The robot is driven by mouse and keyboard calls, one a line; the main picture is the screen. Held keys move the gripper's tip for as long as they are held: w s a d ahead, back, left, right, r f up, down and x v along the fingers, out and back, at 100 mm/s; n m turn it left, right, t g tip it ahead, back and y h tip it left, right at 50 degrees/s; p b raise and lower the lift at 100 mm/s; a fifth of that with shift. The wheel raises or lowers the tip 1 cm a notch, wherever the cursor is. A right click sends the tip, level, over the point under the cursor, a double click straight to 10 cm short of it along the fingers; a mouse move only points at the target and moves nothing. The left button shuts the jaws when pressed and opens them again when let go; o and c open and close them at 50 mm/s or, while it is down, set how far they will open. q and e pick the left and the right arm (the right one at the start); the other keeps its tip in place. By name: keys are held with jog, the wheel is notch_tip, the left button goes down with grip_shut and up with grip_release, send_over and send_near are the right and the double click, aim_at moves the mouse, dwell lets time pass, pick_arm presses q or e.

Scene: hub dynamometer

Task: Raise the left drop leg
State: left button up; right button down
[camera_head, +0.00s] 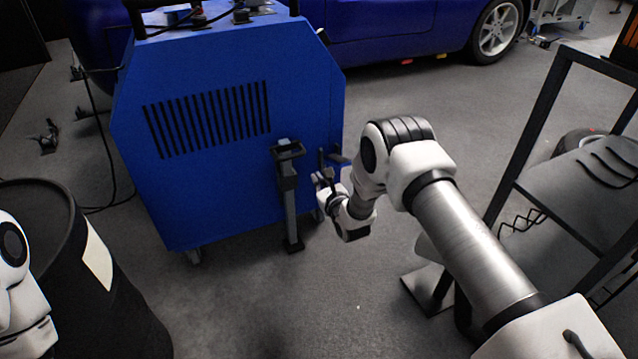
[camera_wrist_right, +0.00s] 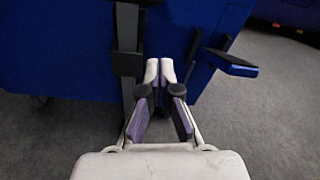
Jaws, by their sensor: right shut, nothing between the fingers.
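A grey drop leg (camera_head: 289,205) hangs upright on the face of the blue cabinet (camera_head: 220,110), with its foot at or close to the floor. A dark bracket (camera_head: 287,150) holds its upper part. The leg (camera_wrist_right: 128,35) also shows in the right wrist view, just left of my fingers. My right gripper (camera_head: 324,178) is just right of the leg in the head view. In the wrist view my right gripper (camera_wrist_right: 165,72) is shut and empty, its fingertips together and pointing at the cabinet. I cannot tell whether it touches the leg. My left gripper is out of view.
A dark arm with a flat blue-edged pad (camera_wrist_right: 230,62) sticks out right of my fingers. A black drum (camera_head: 75,265) stands at left and a dark metal rack (camera_head: 545,190) at right. A blue car (camera_head: 400,30) is behind. Floor before the cabinet is clear.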

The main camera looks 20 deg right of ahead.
jog(key=w+f+b, duration=0.2)
jog(key=w+b, duration=0.1)
jog(key=w, duration=0.4)
jog(key=r, duration=0.3)
jog(key=s+r, duration=0.1)
jog(key=shift+s+a+r+b, duration=0.1)
jog(key=shift+a+r+b, duration=0.3)
jog(key=shift+r, duration=0.1)
notch_tip(320, 180, up, 9)
jog(key=p, duration=0.6)
